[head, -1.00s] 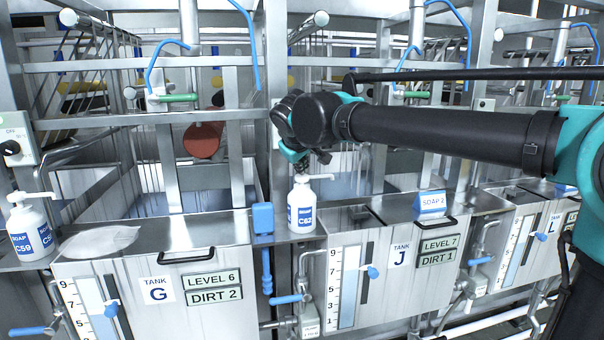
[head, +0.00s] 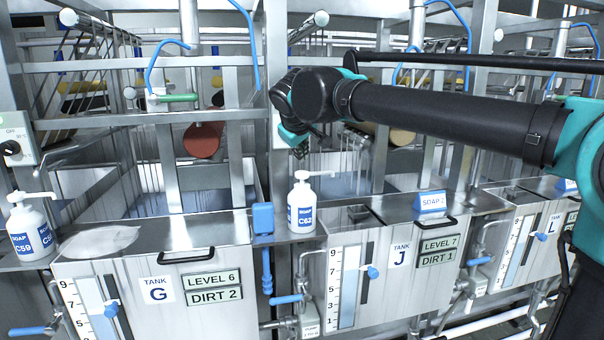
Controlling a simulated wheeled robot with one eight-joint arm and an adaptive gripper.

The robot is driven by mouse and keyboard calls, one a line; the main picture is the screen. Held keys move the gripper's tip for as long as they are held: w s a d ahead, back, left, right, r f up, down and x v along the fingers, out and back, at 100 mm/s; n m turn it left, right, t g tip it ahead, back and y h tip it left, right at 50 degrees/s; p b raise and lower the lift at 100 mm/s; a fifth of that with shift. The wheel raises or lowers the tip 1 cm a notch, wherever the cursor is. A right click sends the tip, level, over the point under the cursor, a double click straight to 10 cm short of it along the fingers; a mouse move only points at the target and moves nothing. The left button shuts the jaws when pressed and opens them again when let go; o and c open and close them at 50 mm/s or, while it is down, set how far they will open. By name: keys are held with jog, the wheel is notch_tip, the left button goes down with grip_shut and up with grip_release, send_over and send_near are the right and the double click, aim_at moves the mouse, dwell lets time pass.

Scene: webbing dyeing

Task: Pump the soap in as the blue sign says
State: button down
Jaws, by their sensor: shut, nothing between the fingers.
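A white soap bottle labelled "SOAP C62" (head: 302,207) stands upright on the steel ledge in the middle, its pump spout pointing right. My gripper (head: 300,150) is shut and empty, a little above the pump head and apart from it. A blue tent sign (head: 431,203) reading "SOAP 2" stands on the lid of tank J (head: 401,255). Tank J carries plates "LEVEL 7" and "DIRT 1". A dark opening in its top lies to the right of the bottle. A second bottle, "SOAP C59" (head: 30,231), stands at the far left.
Tank G (head: 200,280) with "LEVEL 6" and "DIRT 2" is left of the bottle, with a white cloth-like patch (head: 98,240) on its top. A blue box (head: 263,218) stands just left of the bottle. Steel frames rise behind.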

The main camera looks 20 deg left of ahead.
jog(key=shift+r, duration=1.65)
jog(key=shift+s, duration=0.1)
